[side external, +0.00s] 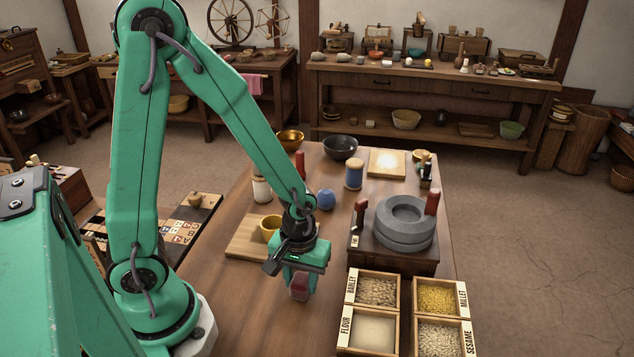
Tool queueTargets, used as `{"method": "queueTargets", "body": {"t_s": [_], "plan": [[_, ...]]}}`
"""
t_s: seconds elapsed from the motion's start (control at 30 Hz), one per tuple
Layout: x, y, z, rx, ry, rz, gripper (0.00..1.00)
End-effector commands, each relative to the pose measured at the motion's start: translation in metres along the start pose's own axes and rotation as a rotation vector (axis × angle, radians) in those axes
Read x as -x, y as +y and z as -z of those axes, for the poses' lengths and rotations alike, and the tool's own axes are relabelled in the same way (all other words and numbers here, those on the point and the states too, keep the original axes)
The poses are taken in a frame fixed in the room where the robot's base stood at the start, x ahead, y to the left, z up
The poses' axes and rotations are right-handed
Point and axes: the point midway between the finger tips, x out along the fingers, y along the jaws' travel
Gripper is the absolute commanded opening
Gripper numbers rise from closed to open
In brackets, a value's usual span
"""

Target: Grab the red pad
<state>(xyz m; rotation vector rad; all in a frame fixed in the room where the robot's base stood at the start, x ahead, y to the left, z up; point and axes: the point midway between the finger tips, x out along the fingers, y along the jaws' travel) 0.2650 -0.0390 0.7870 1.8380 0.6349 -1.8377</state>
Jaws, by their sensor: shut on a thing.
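My gripper (300,276) hangs pointing down over the wooden table (235,310), left of the grain boxes. It is shut on the red pad (299,288), a small dull red piece that shows at the tips of the jaws. The jaws hide the upper part of the pad. From this angle I cannot tell whether the pad's lower edge touches the table or is a little above it.
Right of my gripper stands a grey stone quern (404,228) on a dark base. In front of it are open boxes of barley (377,291), flour (373,330), millet (436,299) and sesame (441,338).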

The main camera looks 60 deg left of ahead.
Motion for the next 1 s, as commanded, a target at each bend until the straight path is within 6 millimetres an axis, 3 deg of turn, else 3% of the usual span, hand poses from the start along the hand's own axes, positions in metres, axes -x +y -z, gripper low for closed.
{"method": "queueTargets", "body": {"t_s": [0.37, 0.77, 1.0], "plan": [[0.007, 0.0, 0.0, 0.0, 0.001, -0.001, 0.14], [0.039, 0.001, 0.001, 0.0, 0.003, -0.003, 0.14], [0.057, 0.007, -0.027, -0.006, 0.002, -0.002, 0.14]]}}
